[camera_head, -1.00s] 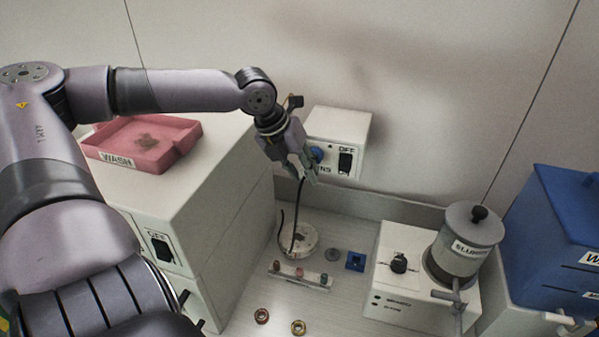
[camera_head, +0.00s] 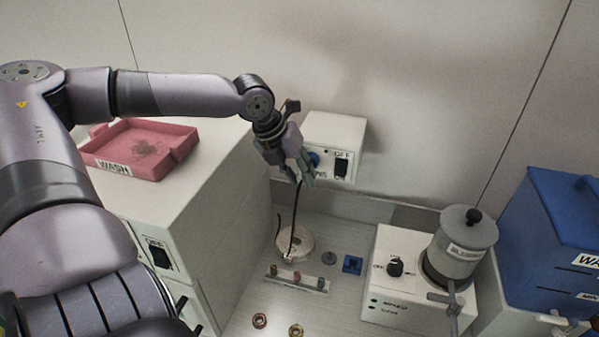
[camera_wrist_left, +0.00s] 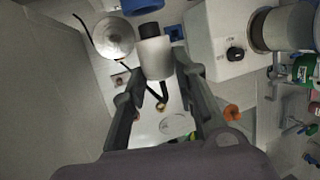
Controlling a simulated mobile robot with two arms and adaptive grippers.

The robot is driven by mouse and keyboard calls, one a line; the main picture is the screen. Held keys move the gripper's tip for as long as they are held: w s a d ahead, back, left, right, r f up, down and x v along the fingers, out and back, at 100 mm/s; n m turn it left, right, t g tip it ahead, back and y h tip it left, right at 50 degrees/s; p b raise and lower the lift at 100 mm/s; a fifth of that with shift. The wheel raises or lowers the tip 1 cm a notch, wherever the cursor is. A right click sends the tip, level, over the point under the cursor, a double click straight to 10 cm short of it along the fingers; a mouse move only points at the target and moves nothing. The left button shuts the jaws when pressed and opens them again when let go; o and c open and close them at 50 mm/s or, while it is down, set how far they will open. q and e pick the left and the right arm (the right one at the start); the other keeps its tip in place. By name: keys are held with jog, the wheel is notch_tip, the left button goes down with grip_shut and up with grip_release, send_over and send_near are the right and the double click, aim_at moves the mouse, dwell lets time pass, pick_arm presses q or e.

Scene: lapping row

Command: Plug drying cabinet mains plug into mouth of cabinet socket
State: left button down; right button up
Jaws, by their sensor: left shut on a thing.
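My left gripper (camera_head: 304,174) is at the front of the white switch box on the wall, by its blue round socket (camera_head: 314,159). In the left wrist view its two fingers (camera_wrist_left: 158,80) are shut on the plug (camera_wrist_left: 154,58), a white cylinder with a dark end. That dark end points toward a blue part (camera_wrist_left: 149,5) at the top edge, probably the socket; a small gap shows between them. In the head view the fingers hide the plug. Its black cable (camera_head: 295,215) hangs to the bench. My right gripper is not in view.
A white cabinet with a pink WASH tray (camera_head: 104,165) on top stands left of the gripper. On the bench are a white disc (camera_head: 308,240), a strip with coloured pieces (camera_head: 297,281) and a blue block (camera_head: 352,265). A machine with a grey pot (camera_head: 462,238) stands right.

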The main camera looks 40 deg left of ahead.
pick_arm(q)
jog(key=shift+p, duration=0.65)
dwell(1.1)
jog(key=shift+w+a+b, duration=0.35)
jog(key=shift+w+b, duration=0.05)
jog(key=shift+w, duration=0.2)
jog(key=shift+w+a+r, duration=0.1)
jog(key=shift+w+a, duration=0.15)
jog(key=shift+w, duration=0.3)
dwell(0.5)
jog(key=c, duration=1.2)
grip_release()
jog(key=v, duration=1.2)
